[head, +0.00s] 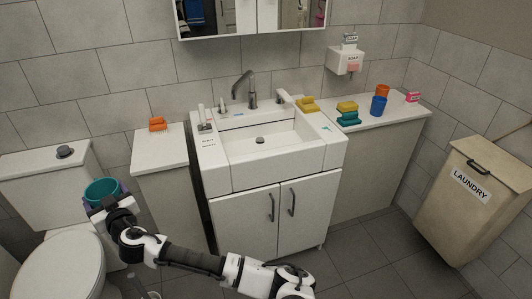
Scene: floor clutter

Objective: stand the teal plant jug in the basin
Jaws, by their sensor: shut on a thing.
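The teal plant jug (101,189) is at the left, in front of the toilet tank and above the toilet seat area. Its open top faces up and it looks about upright. My gripper (99,205) is shut on the jug, with its fingers mostly hidden by the wrist and the jug. The white basin (266,169) is in the middle, to the right of the jug, with a grey drain showing in its bottom. The basin's inside looks clear.
A grey tap (244,90) stands behind the basin. An orange item (157,124) lies on the left cabinet (160,146). Sponges (347,112) and a blue cup (378,106) stand on the right counter. A laundry bin (474,195) is at the far right.

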